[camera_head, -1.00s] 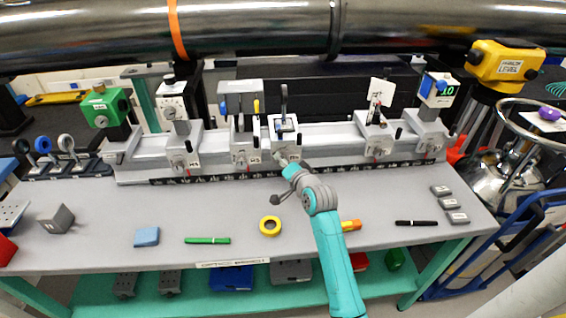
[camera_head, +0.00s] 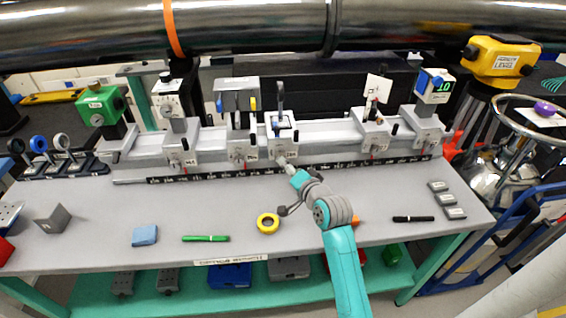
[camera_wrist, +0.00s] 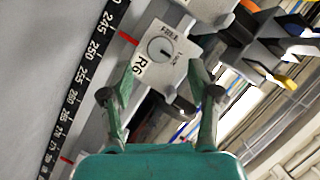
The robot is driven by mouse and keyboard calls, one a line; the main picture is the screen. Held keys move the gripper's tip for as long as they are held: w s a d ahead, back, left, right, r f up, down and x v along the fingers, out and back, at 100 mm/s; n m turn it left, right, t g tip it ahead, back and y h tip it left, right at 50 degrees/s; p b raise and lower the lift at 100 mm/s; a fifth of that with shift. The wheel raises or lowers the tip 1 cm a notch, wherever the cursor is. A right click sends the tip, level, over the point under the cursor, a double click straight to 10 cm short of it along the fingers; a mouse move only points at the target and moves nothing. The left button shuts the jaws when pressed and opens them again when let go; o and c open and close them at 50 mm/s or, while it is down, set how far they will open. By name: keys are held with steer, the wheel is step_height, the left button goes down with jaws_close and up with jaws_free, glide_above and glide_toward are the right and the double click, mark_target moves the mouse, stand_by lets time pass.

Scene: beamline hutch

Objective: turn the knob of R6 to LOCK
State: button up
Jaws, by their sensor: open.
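The R6 carriage (camera_head: 281,133) stands on the rail near the middle of the bench and carries an upright dark post. In the wrist view its pale front plate (camera_wrist: 182,42) shows an R6 label, FREE and LOCK lettering, and a round grey knob (camera_wrist: 160,48) with a dark mark. I cannot tell clearly which word the mark points to. My gripper (camera_wrist: 160,76) is open, its two fingers spread to either side below the knob, with nothing between the tips. In the head view my gripper (camera_head: 284,161) is at the front of R6 and hides its knob.
Neighbouring carriages stand at left (camera_head: 241,148) and right (camera_head: 375,136) on the same rail. A black scale strip (camera_head: 210,174) runs along its front. Yellow tape (camera_head: 268,223), a green pen (camera_head: 205,238) and a black pen (camera_head: 413,219) lie on the bench. A large pipe crosses above.

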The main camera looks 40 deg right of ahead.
steer(key=v, duration=0.5)
stand_by(0.6)
